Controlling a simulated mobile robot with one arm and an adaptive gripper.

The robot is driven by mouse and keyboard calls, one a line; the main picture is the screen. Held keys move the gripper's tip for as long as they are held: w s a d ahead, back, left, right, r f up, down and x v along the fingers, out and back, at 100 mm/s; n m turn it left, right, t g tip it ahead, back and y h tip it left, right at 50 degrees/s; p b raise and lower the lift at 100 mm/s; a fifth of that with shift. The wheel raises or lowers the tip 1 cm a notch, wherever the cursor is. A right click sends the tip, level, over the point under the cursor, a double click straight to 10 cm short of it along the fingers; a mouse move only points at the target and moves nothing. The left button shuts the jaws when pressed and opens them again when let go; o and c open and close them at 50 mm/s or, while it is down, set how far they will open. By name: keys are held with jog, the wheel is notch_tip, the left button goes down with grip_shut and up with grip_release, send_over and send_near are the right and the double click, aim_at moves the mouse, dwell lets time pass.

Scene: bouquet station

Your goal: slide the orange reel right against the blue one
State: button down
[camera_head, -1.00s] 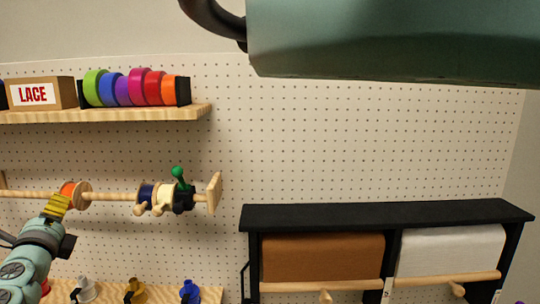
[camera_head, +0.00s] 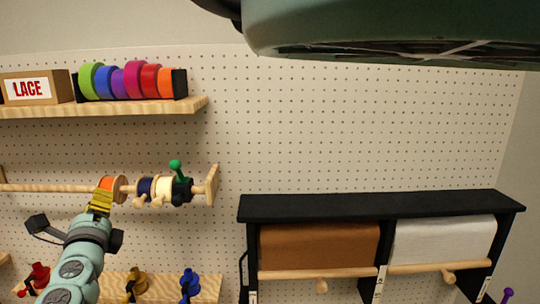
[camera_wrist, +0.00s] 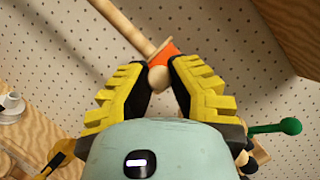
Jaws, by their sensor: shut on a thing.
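The orange reel (camera_head: 106,184), with pale wooden flanges, sits on a horizontal wooden rod (camera_head: 45,188). The navy-blue reel (camera_head: 146,187) is to its right on the same rod, with a short gap between them. My gripper (camera_head: 104,192) comes up from below at the orange reel. Orange also shows there (camera_wrist: 169,50) just beyond the knob. The blue reel is mostly hidden in the wrist view by my right finger.
Right of the blue reel are a cream reel (camera_head: 164,186) and a black clamp with a green lever (camera_head: 176,166), near the rod's end bracket (camera_head: 212,185). A shelf (camera_head: 130,107) with ribbon rolls is above. Coloured items stand on a lower shelf (camera_head: 208,287).

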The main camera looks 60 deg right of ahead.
jog(key=c, duration=0.8)
grip_release()
jog(key=shift+d+r, duration=0.1)
jog(key=shift+d, duration=0.05)
jog(key=shift+v, duration=6)
